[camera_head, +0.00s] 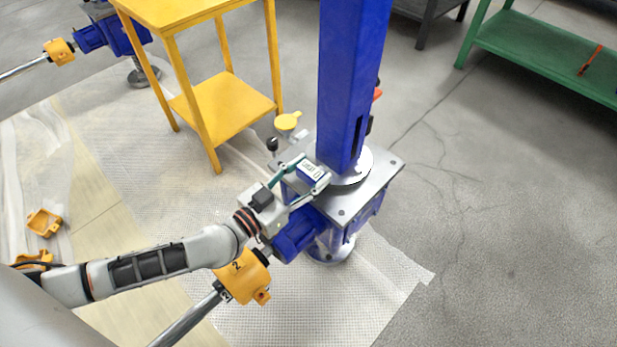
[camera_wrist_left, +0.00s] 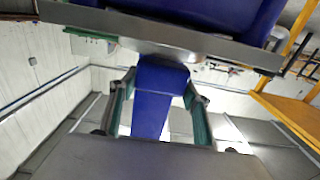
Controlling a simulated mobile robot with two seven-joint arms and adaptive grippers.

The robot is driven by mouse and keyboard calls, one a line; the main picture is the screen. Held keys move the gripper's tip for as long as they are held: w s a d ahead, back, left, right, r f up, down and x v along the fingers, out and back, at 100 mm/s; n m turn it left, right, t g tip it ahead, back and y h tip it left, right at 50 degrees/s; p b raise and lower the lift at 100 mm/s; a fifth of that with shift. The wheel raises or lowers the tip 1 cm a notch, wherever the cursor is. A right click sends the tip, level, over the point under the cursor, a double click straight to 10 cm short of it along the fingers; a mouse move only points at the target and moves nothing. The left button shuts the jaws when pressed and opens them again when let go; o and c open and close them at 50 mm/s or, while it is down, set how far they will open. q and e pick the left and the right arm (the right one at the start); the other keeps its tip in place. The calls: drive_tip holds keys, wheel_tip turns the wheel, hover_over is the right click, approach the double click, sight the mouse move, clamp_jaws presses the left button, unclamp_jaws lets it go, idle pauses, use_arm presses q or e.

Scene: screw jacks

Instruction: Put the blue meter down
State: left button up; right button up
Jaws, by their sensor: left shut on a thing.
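The blue meter (camera_head: 311,173), small with a pale lettered face, sits between the fingers of my left gripper (camera_head: 309,172) in the head view. The gripper is shut on it, at the near-left edge of the jack's grey top plate (camera_head: 374,184), beside the tall blue column (camera_head: 349,80). I cannot tell whether the meter touches the plate. My right gripper is not in view.
A yellow table (camera_head: 222,105) stands behind and left of the jack. A yellow cap (camera_head: 287,121) and a black knob (camera_head: 272,144) rise near the plate. A green bench (camera_head: 545,50) is far right. Right floor is clear.

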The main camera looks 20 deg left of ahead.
sight(307, 184)
use_arm(q)
drive_tip(key=o, duration=1.8)
drive_tip(key=f, duration=0.1)
drive_tip(key=s+f, duration=0.1)
drive_tip(key=f, duration=0.1)
drive_tip(key=shift+f+g, duration=0.1)
drive_tip(key=shift+g, duration=0.2)
drive_tip(key=shift+c, duration=0.2)
drive_tip(key=shift+w, duration=0.1)
drive_tip(key=shift+w+r, duration=0.1)
drive_tip(key=shift+r, duration=0.35)
drive_tip(key=shift+s+a+r, duration=0.2)
drive_tip(key=shift+s+a, duration=0.05)
drive_tip(key=shift+s, duration=0.2)
drive_tip(key=p+v, duration=0.2)
drive_tip(key=v, duration=0.8)
drive_tip(key=shift+s+a, duration=0.1)
drive_tip(key=shift+s, duration=0.25)
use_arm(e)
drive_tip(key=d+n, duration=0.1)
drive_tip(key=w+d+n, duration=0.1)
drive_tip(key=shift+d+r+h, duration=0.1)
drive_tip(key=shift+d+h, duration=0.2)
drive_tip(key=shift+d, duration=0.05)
use_arm(q)
drive_tip(key=shift+r, duration=0.1)
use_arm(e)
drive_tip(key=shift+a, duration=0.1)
